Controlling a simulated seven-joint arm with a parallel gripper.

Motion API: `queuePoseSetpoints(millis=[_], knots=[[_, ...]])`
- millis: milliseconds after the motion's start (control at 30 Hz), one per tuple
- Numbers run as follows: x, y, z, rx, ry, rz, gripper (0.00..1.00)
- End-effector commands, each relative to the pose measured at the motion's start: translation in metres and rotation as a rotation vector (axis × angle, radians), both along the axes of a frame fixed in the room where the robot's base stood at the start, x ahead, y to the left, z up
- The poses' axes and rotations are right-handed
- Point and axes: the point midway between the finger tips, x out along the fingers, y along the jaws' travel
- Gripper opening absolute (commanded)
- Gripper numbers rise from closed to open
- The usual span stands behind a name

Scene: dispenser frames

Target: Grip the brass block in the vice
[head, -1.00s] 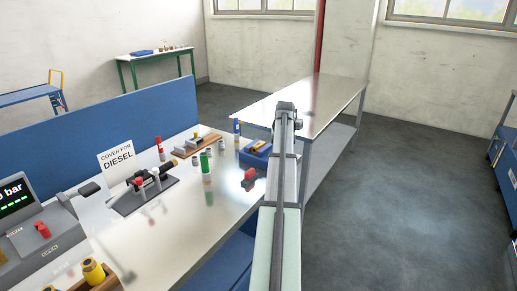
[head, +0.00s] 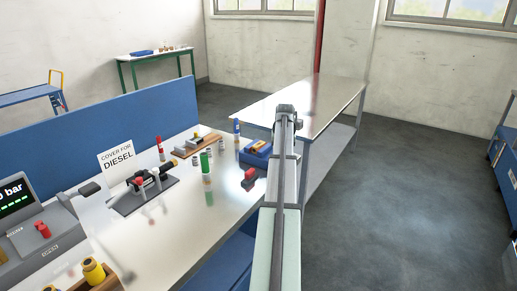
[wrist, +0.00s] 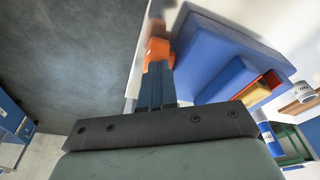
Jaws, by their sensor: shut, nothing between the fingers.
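The blue vice (head: 252,158) stands near the right end of the bench in the head view. It fills the upper right of the wrist view (wrist: 212,50). The brass block (wrist: 256,94) sits at the vice beside a blue jaw; it is a small yellowish shape in the head view (head: 259,146). I cannot tell whether both jaws touch it. My gripper (wrist: 158,50) has dark blue fingers with orange tips. It is shut and empty, low over the bench and to the left of the vice in the wrist view, apart from the block. My arm hides part of the bench edge in the head view.
Several small cylinders (head: 206,162) and a wooden rack (head: 196,145) stand left of the vice. A black fixture (head: 145,190) and a diesel sign (head: 117,158) are further left. A blue-and-white bottle (head: 237,130) stands behind. The front bench surface (head: 170,240) is mostly clear.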

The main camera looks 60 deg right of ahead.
Motion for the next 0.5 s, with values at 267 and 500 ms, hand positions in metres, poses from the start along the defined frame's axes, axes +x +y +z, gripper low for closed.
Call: queuePoseSetpoints(millis=[267, 500], knots=[[0.0004, -0.0058, -0.0020, -0.001, 0.000, 0.000, 0.00], [0.0003, -0.0062, -0.0026, -0.001, 0.000, 0.000, 0.00]])
